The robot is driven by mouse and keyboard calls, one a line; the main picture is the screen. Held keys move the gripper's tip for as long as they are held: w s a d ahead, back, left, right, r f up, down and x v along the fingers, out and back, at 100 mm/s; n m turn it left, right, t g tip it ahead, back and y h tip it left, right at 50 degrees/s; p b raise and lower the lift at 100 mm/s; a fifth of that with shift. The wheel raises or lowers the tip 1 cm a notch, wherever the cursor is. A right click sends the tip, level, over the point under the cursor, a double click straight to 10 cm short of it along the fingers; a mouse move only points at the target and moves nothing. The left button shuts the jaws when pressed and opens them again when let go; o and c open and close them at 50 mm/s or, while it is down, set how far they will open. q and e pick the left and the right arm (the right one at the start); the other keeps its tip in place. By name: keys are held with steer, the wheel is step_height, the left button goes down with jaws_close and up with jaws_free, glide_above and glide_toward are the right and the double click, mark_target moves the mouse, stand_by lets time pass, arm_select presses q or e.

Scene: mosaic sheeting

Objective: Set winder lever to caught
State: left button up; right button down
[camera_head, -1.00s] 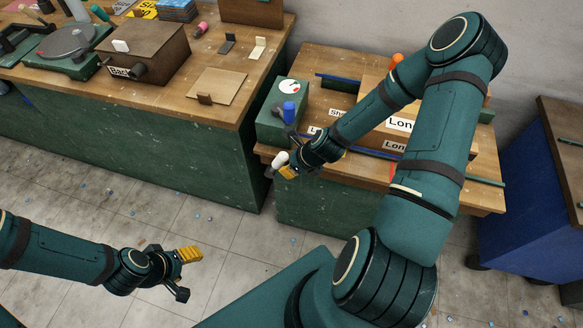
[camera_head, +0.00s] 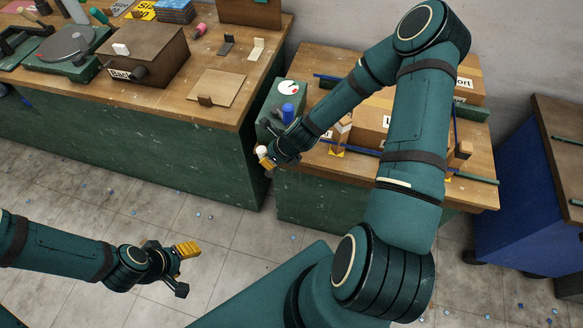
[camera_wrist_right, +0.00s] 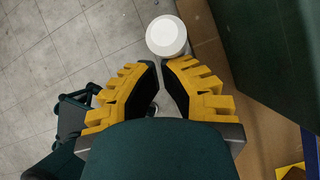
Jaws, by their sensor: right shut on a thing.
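The winder is a green box (camera_head: 268,122) with a round white dial (camera_head: 287,87) and a blue knob (camera_head: 288,112), at the left end of the right-hand bench. Its lever has a white round knob (camera_head: 262,151), which also shows from above in the right wrist view (camera_wrist_right: 166,36). My right gripper (camera_head: 267,160) is shut on the lever just below the knob; its yellow fingers (camera_wrist_right: 160,78) close around a grey shaft. The lever's base is hidden by my gripper and arm. My left gripper (camera_head: 188,269) is open and empty above the floor.
The bench (camera_head: 470,190) holds cardboard-coloured boxes (camera_head: 370,122), wooden pieces (camera_head: 343,132) and a blue rod, partly hidden by my arm. A large workbench (camera_head: 130,135) stands at left. A blue cabinet (camera_head: 515,215) is at right. The floor is open, with small scattered chips.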

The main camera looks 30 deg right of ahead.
arm_select(q)
steer(key=shift+f, duration=0.1)
arm_select(e)
steer(key=shift+w+a, duration=0.85)
steer(key=shift+w, duration=0.3)
